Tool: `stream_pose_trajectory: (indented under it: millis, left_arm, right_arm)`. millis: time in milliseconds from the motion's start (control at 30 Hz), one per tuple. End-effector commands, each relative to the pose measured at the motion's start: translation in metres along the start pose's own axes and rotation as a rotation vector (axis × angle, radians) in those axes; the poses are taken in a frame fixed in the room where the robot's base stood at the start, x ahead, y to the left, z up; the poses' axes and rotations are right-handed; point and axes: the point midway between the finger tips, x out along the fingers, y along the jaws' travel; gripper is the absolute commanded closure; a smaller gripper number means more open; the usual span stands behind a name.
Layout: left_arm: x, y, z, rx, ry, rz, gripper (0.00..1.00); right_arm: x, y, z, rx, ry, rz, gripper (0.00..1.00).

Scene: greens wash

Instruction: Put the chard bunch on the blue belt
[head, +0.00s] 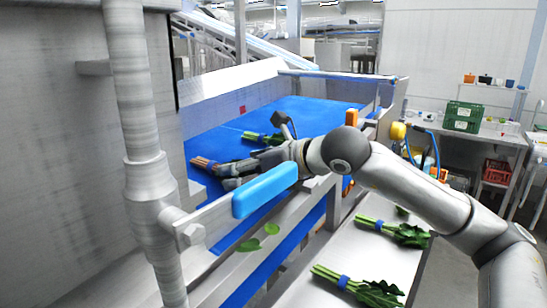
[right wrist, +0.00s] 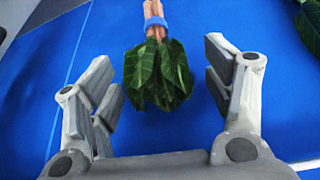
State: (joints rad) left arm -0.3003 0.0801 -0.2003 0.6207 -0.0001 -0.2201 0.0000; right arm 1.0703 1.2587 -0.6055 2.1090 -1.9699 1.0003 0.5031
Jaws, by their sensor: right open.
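The chard bunch, with pink stems (head: 204,163) and a blue band, lies on the blue belt (head: 310,112). In the right wrist view its dark leaves (right wrist: 158,75) point toward my gripper. The belt (right wrist: 50,60) fills the background there. My right gripper (head: 238,172) is over the belt at the leaf end of the bunch and hides part of the leaves in the head view. In the right wrist view its fingers (right wrist: 162,82) are spread wide, with the leaves between them and clear of both. My left gripper is not in view.
Another green bunch (head: 257,136) lies farther back on the belt. Several bunches, including one with a blue band (head: 395,232), lie on a pale table at the right front. A blue bar (head: 265,190) and metal rail edge the belt's near side. Loose leaves (head: 271,228) lie below it.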

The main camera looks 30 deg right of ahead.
Motion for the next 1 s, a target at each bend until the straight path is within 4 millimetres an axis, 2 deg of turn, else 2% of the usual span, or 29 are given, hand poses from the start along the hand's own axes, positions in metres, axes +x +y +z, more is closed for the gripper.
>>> stream_pose_trajectory:
  millis: [67, 200, 400, 600, 800, 1000]
  left_arm:
    - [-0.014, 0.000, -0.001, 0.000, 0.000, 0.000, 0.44]
    - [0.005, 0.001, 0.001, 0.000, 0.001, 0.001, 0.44]
    - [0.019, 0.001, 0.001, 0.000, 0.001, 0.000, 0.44]
    - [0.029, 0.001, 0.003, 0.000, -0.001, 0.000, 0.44]
    - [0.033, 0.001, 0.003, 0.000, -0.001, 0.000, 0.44]
    - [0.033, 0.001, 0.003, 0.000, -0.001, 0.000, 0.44]
  right_arm:
    - [-0.005, 0.000, 0.011, -0.001, -0.001, -0.001, 0.26]
    - [-0.032, -0.001, 0.003, -0.004, -0.005, -0.005, 0.26]
    - [-0.074, -0.001, 0.004, -0.003, -0.006, -0.005, 0.26]
    - [-0.106, -0.001, 0.006, -0.002, -0.007, -0.003, 0.26]
    - [-0.121, 0.000, 0.007, -0.004, -0.006, -0.001, 0.26]
    - [-0.124, 0.001, 0.007, -0.004, -0.006, 0.000, 0.26]
